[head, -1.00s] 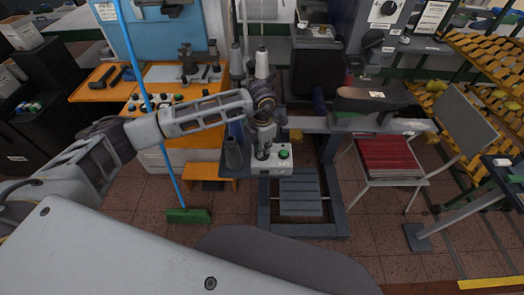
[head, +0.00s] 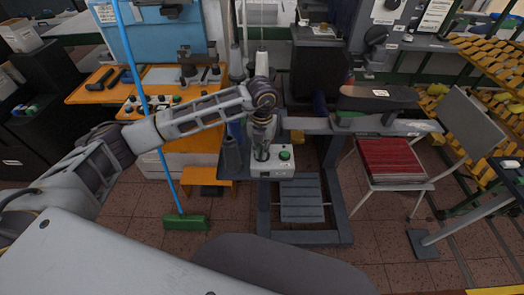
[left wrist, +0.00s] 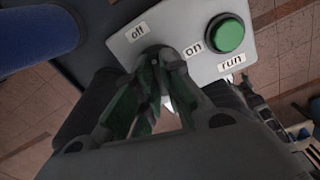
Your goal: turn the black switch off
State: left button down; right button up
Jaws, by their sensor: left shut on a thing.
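A light grey control box (head: 283,172) stands low at the middle of the head view. In the left wrist view, its face (left wrist: 204,75) bears the labels off, on and run and a round green button (left wrist: 230,35). The black switch (left wrist: 155,50) lies between the off and on labels and is mostly hidden by my fingers, so its exact setting cannot be told. My left gripper (left wrist: 155,66) is shut on the switch; in the head view the gripper (head: 262,154) points down at the box's left part. My right gripper is not in view.
A blue-handled broom (head: 165,160) leans left of the box. An orange workbench (head: 90,90) stands behind it. A slatted grey pedal (head: 300,198) lies below the box. A chair with a red seat (head: 388,160) stands to the right. Open tiled floor lies in front.

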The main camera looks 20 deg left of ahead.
pick_arm(q)
jog(key=shift+w+r+n+b, duration=0.15)
jog(key=shift+n+b, duration=0.15)
jog(key=shift+n, duration=0.8)
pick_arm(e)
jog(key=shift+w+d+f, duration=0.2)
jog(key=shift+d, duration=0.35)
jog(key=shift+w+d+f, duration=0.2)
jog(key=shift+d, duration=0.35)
pick_arm(q)
jog(key=shift+n, duration=0.3)
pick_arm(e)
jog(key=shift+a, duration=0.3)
pick_arm(q)
jog(key=c, duration=1.5)
grip_release()
jog(key=shift+c, duration=0.2)
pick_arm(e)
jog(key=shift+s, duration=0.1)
pick_arm(q)
notch_tip(320, 180, up, 12)
